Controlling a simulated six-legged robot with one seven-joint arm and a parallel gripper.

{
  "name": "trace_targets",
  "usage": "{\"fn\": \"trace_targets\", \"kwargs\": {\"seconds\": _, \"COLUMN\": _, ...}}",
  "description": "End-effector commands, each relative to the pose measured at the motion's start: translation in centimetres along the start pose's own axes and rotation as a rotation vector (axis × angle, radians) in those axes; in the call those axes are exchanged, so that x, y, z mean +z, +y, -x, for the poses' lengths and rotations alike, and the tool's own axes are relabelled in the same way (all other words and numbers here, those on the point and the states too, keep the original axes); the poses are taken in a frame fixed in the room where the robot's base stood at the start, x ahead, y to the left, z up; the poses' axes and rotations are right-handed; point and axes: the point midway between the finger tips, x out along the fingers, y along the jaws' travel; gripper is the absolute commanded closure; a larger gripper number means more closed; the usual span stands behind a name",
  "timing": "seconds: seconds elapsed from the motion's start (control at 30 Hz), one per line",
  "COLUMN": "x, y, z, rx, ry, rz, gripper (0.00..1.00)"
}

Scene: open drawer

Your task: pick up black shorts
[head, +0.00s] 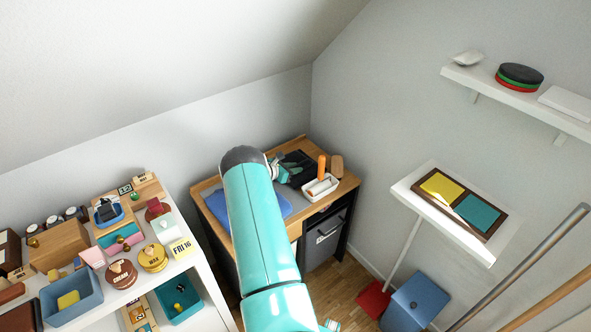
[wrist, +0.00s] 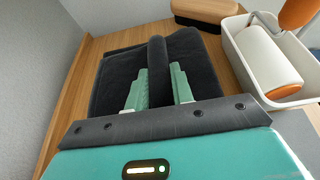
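The black shorts (wrist: 115,80) lie as a dark folded cloth on the wooden top; in the head view they show as a dark patch (head: 298,165) beyond my arm. My gripper (wrist: 160,88) is over them, its two pale green fingers on either side of a raised black fold. The fold fills the space between the fingers, and they appear closed on it. Most of the cloth still rests on the surface. In the head view my gripper (head: 278,173) is small and partly hidden by my teal arm.
A white tray (wrist: 246,76) with a lint roller stands right of the shorts. A wooden brush (wrist: 205,10) lies behind. A blue cloth (head: 274,205) is on the same wooden cabinet. A grey wall borders the left of the wrist view. A cluttered white shelf (head: 203,263) stands left.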

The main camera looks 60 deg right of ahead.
Motion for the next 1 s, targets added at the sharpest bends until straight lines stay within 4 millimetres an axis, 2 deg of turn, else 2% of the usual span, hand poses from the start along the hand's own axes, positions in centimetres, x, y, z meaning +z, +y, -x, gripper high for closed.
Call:
{"fn": "trace_targets", "kwargs": {"seconds": 0.03, "x": 0.0, "y": 0.0, "z": 0.0, "rx": 0.0, "ry": 0.0, "rz": 0.0, "gripper": 0.88}}
{"fn": "trace_targets", "kwargs": {"seconds": 0.1, "x": 0.0, "y": 0.0, "z": 0.0, "rx": 0.0, "ry": 0.0, "rz": 0.0, "gripper": 1.0}}
{"fn": "trace_targets", "kwargs": {"seconds": 0.33, "x": 0.1, "y": 0.0, "z": 0.1, "rx": 0.0, "ry": -0.001, "rz": -0.001, "gripper": 1.0}}
{"fn": "trace_targets", "kwargs": {"seconds": 0.47, "x": 1.0, "y": 0.1, "z": 0.4, "rx": 0.001, "ry": -0.002, "rz": -0.002, "gripper": 1.0}}
{"fn": "trace_targets", "kwargs": {"seconds": 0.8, "x": 7.0, "y": 0.1, "z": 3.0, "rx": 0.001, "ry": -0.003, "rz": -0.002, "gripper": 1.0}}
{"fn": "trace_targets", "kwargs": {"seconds": 1.0, "x": 9.7, "y": 0.1, "z": 4.0, "rx": 0.001, "ry": -0.003, "rz": -0.002, "gripper": 1.0}}
